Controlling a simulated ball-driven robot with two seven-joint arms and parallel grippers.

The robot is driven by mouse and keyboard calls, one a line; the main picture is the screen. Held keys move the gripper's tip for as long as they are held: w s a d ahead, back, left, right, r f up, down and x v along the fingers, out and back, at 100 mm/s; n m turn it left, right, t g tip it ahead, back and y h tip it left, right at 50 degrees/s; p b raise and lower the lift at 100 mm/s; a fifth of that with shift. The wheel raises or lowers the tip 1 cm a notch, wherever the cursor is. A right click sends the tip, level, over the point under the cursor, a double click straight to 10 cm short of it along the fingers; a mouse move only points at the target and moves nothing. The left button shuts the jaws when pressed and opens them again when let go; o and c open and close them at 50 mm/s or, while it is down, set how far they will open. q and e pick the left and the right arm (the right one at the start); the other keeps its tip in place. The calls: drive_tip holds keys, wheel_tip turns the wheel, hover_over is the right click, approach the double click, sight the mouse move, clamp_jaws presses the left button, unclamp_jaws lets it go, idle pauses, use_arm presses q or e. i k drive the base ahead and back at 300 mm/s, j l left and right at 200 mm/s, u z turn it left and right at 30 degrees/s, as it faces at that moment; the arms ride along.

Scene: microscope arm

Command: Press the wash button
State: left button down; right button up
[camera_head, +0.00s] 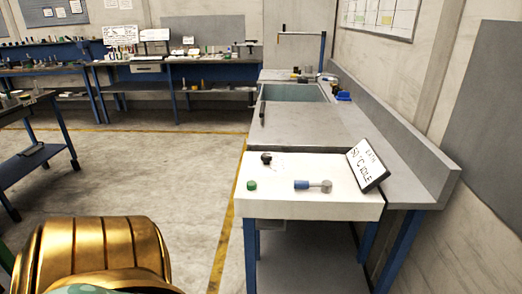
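A white panel (318,207) covers the near end of the bench on the right. On it are a round green button (251,185) at the left edge, a dark knob (266,157) behind it, and a blue part with a grey round-ended lever (312,186) near the middle. No wash label is readable on any of them, so I cannot tell for certain which is the wash button. Neither of my grippers is in view.
The bench (307,122) runs back along the right wall to a sink basin (292,92), with a dark stick-like item (263,113) on its left edge. Blue-framed workbenches (185,60) line the back. A blue-legged table (45,157) stands left. Open floor (165,180) lies between.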

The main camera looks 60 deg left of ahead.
sight(251, 185)
drive_tip(key=u, duration=1.55)
